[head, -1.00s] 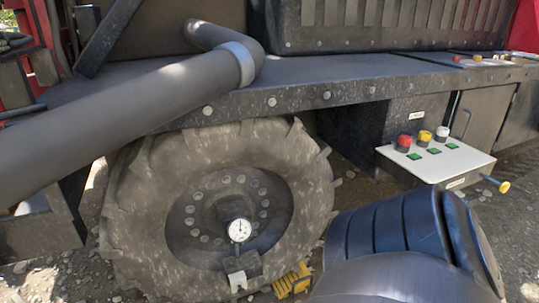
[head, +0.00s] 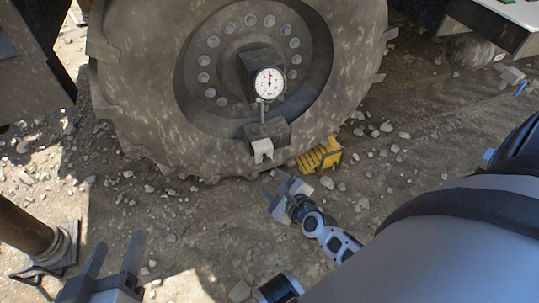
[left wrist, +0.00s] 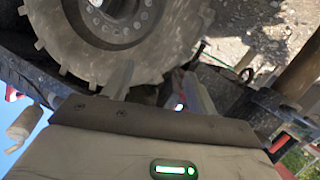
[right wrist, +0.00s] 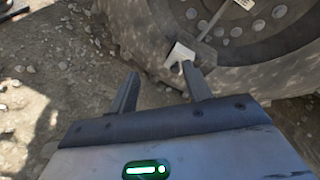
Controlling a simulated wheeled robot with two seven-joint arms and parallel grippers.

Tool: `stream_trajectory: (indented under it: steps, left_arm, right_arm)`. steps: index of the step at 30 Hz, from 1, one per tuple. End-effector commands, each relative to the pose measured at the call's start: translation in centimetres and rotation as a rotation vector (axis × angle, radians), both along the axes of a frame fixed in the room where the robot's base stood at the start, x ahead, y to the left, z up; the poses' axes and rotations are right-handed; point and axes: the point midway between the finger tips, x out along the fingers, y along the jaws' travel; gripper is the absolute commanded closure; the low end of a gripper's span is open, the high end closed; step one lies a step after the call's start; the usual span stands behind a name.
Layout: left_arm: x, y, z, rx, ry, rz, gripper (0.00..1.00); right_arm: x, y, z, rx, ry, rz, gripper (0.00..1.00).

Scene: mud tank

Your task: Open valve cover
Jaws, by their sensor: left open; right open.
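A round white gauge (head: 269,83) sits on a dark block at the wheel hub. Below it is a dark box (head: 267,133) with a pale grey tab (head: 262,151) at its lower front. Which part is the valve cover I cannot tell for sure. My right gripper (head: 276,188) is open and empty, a little below and right of the tab. In the right wrist view the tab (right wrist: 178,55) shows just beyond the right fingertip, apparently apart from it. My left gripper (head: 115,250) is open and empty at the lower left, away from the valve parts.
The big muddy wheel (head: 140,85) fills the upper middle. A yellow block (head: 320,156) lies at its foot, close to my right gripper. A dark post with a foot plate (head: 45,245) stands at the left. A control panel (head: 510,12) juts out at the upper right. Stony ground lies between.

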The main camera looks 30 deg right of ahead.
Motion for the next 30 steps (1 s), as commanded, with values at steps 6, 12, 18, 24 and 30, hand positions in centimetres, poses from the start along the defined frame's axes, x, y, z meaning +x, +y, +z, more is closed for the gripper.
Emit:
stream_trajectory:
  steps: [6, 12, 18, 24, 30]
  left_arm:
    - [-0.1, -1.0, -2.3, -0.064, -0.043, -0.032, 0.42]
    - [-0.1, -1.3, -2.0, -0.092, -0.053, -0.038, 0.42]
    - [0.0, -1.6, -1.9, -0.158, -0.063, -0.041, 0.42]
    - [0.0, -2.0, -1.3, -0.252, -0.094, -0.051, 0.42]
    - [1.5, -1.5, 1.3, -0.217, -0.318, -0.058, 0.42]
  right_arm:
    - [1.0, -4.3, -7.5, 0.492, -0.055, -0.366, 0.51]
    - [2.1, -5.3, -8.5, 0.583, -0.073, -0.433, 0.51]
    - [5.5, -6.0, -10.0, 0.58, -0.073, -0.428, 0.51]
    - [9.5, -7.0, -11.9, 0.578, -0.072, -0.426, 0.51]
    - [12.8, -7.8, -13.2, 0.577, -0.072, -0.425, 0.51]
